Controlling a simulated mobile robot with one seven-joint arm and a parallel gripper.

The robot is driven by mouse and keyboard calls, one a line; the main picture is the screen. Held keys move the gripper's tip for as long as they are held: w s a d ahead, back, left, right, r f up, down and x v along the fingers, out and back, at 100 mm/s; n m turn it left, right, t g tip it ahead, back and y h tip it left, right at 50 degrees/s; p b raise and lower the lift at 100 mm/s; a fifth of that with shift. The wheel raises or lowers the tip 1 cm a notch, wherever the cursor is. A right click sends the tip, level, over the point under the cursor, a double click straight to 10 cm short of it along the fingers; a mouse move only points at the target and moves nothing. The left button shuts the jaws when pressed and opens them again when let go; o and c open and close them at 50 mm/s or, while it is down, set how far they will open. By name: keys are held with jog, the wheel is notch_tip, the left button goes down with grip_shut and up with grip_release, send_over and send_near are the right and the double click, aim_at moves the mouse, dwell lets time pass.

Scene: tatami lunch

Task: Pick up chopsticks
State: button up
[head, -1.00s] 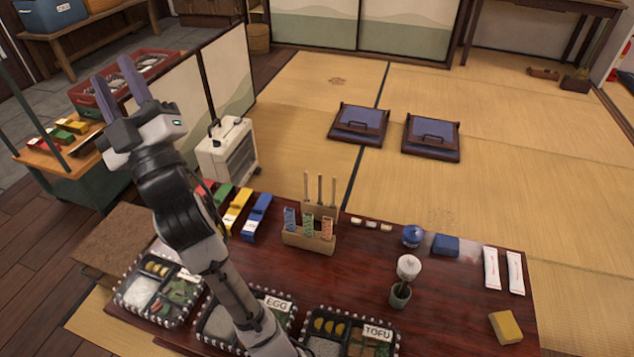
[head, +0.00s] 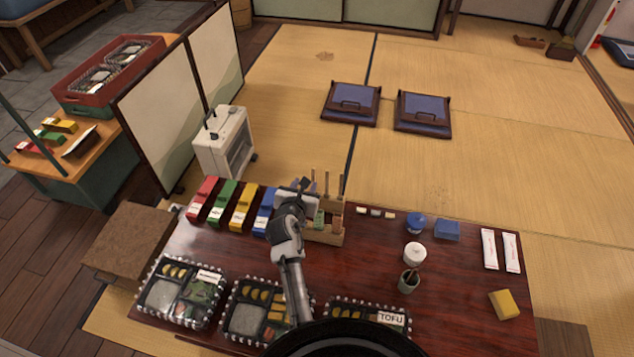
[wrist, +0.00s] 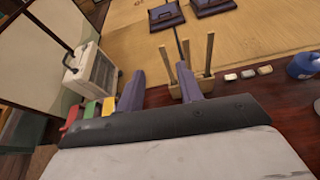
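Two slim white sleeves with small red marks (head: 500,251) lie side by side at the table's right end. They look like wrapped chopsticks, but I cannot tell for sure. A wooden stand (head: 325,238) with several upright wooden sticks is at the table's back middle. It also shows in the wrist view (wrist: 176,93), beyond my right finger. My gripper (head: 302,184) is over the back of the table, in front of the stand and partly hiding it. In the wrist view its two purple fingers (wrist: 160,78) are apart with nothing held between them.
Red, green, yellow and blue boxes (head: 242,206) stand left of my gripper. Several bento trays (head: 180,292) line the table's front edge. A cup with a whisk (head: 408,281), a blue pot (head: 416,223) and a yellow block (head: 504,304) are at right. The table's middle is clear.

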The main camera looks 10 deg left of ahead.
aim_at(313, 171)
jog(key=shift+n, duration=0.3)
jog(key=shift+f+b+x, duration=0.2)
jog(key=shift+b+x, duration=0.35)
jog(key=shift+x, duration=2.95)
jog(key=shift+f+b+x, duration=0.15)
jog(key=shift+b+x, duration=0.4)
jog(key=shift+x, duration=2.95)
jog(key=shift+s+d, duration=0.15)
jog(key=shift+s, duration=0.05)
grip_shut()
